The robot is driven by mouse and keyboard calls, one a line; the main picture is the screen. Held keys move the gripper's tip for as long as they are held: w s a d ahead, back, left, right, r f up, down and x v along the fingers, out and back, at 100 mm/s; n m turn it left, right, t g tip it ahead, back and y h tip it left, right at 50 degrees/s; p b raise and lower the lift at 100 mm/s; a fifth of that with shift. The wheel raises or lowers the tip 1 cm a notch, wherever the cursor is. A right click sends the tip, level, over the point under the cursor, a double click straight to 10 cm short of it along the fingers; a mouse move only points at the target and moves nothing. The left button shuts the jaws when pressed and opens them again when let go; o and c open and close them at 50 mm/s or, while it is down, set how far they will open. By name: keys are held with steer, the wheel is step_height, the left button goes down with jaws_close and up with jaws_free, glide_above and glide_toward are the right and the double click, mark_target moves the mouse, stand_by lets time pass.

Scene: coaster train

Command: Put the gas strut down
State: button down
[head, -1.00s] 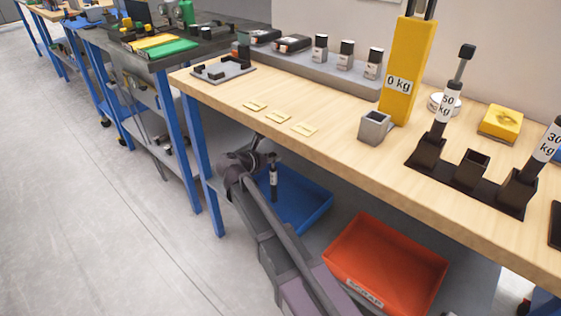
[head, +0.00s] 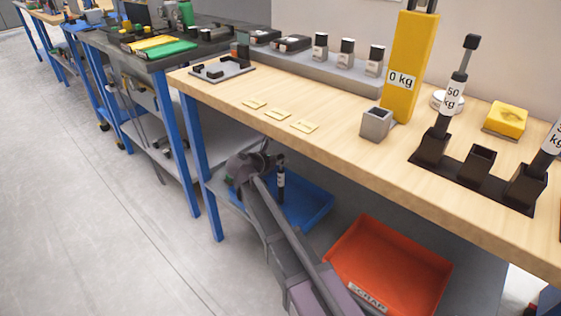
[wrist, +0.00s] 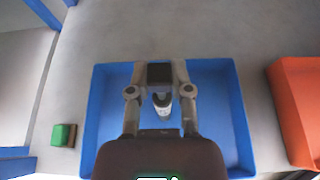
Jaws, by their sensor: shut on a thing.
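My gripper (wrist: 160,80) is shut on a gas strut (wrist: 161,101), a dark cylinder with a white label band. The strut also shows in the head view (head: 281,180), upright, with its lower part in front of the blue tray. The blue tray (wrist: 104,130) lies under the gripper in the wrist view. It also shows in the head view (head: 320,207) on the shelf below the bench. I cannot tell whether the strut's lower end touches the tray floor. Other struts labelled 50 kg (head: 453,92) and 30 kg (head: 555,135) stand in a black rack (head: 455,172).
A red scrap bin (head: 390,262) stands right of the blue tray. The wooden bench top (head: 330,155) overhangs both. A blue bench leg (head: 205,170) is left of my arm. A small green block (wrist: 60,135) lies left of the tray.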

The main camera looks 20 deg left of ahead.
steer(key=shift+f, duration=0.1)
steer(key=c, duration=0.5)
jaws_free()
steer(key=shift+c, duration=0.2)
steer(key=shift+s+a+r+p, duration=0.2)
steer(key=shift+s+r+p, duration=0.1)
steer(key=shift+s+r, duration=0.2)
steer(key=p+v, duration=0.4)
steer(key=v, duration=0.7)
steer(key=shift+w+f, duration=0.1)
steer(key=shift+f, duration=0.1)
